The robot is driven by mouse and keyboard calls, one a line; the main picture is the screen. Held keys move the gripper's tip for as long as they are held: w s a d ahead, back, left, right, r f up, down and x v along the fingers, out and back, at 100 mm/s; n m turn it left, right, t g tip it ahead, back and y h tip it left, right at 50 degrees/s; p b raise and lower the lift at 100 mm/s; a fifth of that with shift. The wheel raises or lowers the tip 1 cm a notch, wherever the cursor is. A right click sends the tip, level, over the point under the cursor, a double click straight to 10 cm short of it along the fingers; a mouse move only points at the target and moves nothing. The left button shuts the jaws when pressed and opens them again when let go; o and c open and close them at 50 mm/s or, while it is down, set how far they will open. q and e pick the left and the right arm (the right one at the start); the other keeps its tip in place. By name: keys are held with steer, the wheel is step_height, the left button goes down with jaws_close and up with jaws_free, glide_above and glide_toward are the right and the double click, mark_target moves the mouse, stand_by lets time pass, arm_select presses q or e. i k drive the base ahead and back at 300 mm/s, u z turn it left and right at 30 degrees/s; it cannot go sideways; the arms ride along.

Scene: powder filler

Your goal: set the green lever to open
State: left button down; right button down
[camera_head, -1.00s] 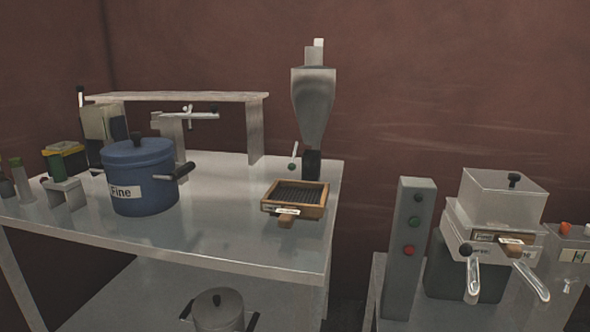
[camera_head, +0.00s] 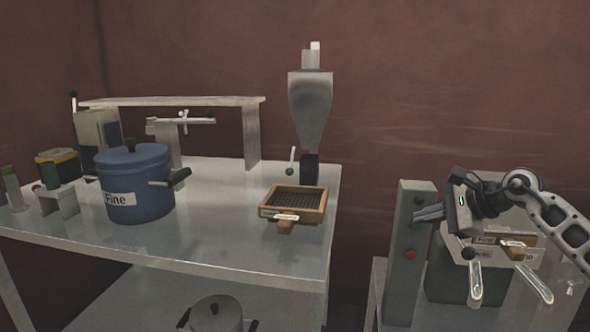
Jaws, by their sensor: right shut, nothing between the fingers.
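The green lever (camera_head: 291,160) is a thin pale rod with a green ball at its lower end. It is beside the dark outlet of the grey funnel-shaped filler (camera_head: 310,98), and the ball hangs to the left of the outlet. My right gripper (camera_head: 418,214) is shut and empty. It points left in front of the grey button box, well to the right of the lever and apart from it. My left gripper is not in view.
A wooden tray (camera_head: 320,200) with a dark grid sits on the table below the filler. A blue pot (camera_head: 138,203) labelled "Fine" stands left of it. The grey button box (camera_head: 405,275) and a second machine (camera_head: 440,277) stand at the right.

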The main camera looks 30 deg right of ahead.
mark_target(289, 171)
steer(key=i, duration=1.4)
